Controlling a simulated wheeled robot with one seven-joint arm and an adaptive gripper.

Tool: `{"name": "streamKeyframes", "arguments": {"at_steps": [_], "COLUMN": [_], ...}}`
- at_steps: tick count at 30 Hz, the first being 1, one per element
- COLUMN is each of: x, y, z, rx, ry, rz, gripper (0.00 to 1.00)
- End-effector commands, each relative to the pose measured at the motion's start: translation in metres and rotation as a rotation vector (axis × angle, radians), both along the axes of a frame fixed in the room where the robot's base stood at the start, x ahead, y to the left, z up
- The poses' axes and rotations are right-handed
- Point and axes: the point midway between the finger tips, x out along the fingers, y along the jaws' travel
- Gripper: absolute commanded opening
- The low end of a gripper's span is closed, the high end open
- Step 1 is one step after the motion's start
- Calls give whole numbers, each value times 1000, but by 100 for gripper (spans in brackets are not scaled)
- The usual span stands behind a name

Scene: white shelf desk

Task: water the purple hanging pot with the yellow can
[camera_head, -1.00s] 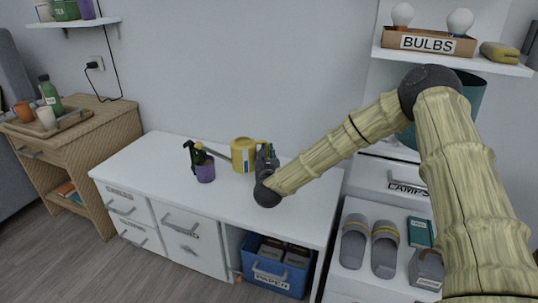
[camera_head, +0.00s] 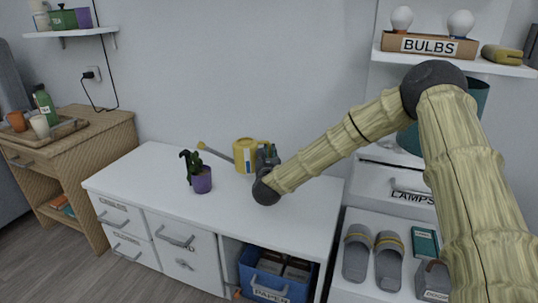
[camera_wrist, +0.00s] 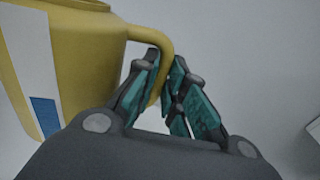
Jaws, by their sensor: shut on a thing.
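The yellow watering can (camera_head: 244,153) is over the white desk near the wall, with its long spout pointing left. My gripper (camera_head: 267,158) is shut on the can's handle at its right side. In the wrist view, the fingers (camera_wrist: 172,95) close around the yellow handle, and the can body (camera_wrist: 85,60) with a white and blue label fills the left. I cannot tell whether the can's base touches the desk. The purple pot (camera_head: 202,182) stands on the desk left of the can, with a dark green plant (camera_head: 188,164) in it that droops to the left. The spout tip is up behind the plant.
The white desk (camera_head: 140,180) is clear left of the pot. A blue paper bin (camera_head: 265,284) sits below. A wooden side table (camera_head: 110,125) with a tray and bottle stands left. The right shelf holds a bulbs box (camera_head: 430,45) and, lower, grey slippers (camera_head: 357,252).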

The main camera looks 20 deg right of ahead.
Motion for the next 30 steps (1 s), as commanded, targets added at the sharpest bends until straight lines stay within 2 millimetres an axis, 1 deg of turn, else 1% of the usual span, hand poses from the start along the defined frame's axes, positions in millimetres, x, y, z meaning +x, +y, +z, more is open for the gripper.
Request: {"name": "streamKeyframes", "arguments": {"at_steps": [1, 3, 12, 19, 30], "x": [1, 0, 0, 0, 0], "y": [0, 0, -3, -4, -4], "z": [9, 15, 30, 34, 34], "rx": [-24, -63, -207, -251, -255], "ry": [-2, 2, 19, 24, 24], "rz": [1, 1, 3, 2, 2], "gripper": [0, 0, 0, 0, 0]}}
